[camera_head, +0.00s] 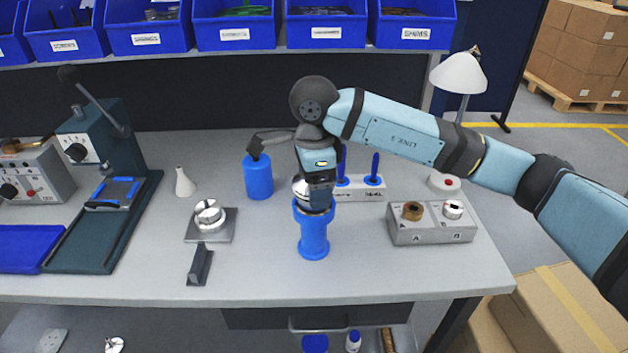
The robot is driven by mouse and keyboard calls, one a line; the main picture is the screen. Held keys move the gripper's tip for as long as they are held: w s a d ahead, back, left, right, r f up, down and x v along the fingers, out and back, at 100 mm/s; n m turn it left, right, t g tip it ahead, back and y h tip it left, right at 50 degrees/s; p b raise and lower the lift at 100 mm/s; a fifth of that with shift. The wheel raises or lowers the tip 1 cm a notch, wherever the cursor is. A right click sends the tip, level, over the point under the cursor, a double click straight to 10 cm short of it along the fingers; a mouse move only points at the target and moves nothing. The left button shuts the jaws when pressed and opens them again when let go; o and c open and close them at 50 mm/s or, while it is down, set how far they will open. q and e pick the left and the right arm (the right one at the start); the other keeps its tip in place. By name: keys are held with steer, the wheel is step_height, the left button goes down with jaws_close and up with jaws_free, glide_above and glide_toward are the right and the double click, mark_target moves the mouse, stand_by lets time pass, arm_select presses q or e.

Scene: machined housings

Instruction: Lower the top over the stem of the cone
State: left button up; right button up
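My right gripper (320,197) points down over the blue pedestal (314,236) near the middle of the table. A rounded silver part (301,190) shows beside its dark fingers, at the top of the pedestal. The fingers and wrist cover much of this part, so I cannot tell whether they grip it, or which piece is the top and which the cone. No stem can be made out there. Another round silver piece (209,213) sits on a square grey plate (223,238) to the left. My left gripper is not in view.
A blue cylinder (258,178) stands behind left of the pedestal. A rack with blue pegs (375,168) and a control box (432,230) stand right.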

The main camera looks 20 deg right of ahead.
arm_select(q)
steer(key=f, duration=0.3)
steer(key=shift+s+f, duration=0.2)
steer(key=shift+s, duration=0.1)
arm_select(e)
steer(key=shift+f, duration=0.4)
steer(key=o, duration=0.8)
steer(key=shift+o, duration=0.2)
steer(key=shift+w+r, duration=0.1)
steer(key=shift+r, duration=0.7)
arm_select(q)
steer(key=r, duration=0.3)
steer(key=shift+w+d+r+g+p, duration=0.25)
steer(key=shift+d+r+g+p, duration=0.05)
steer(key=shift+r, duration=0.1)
arm_select(e)
step_height(320, 180, up, 13)
steer(key=shift+f, duration=0.15)
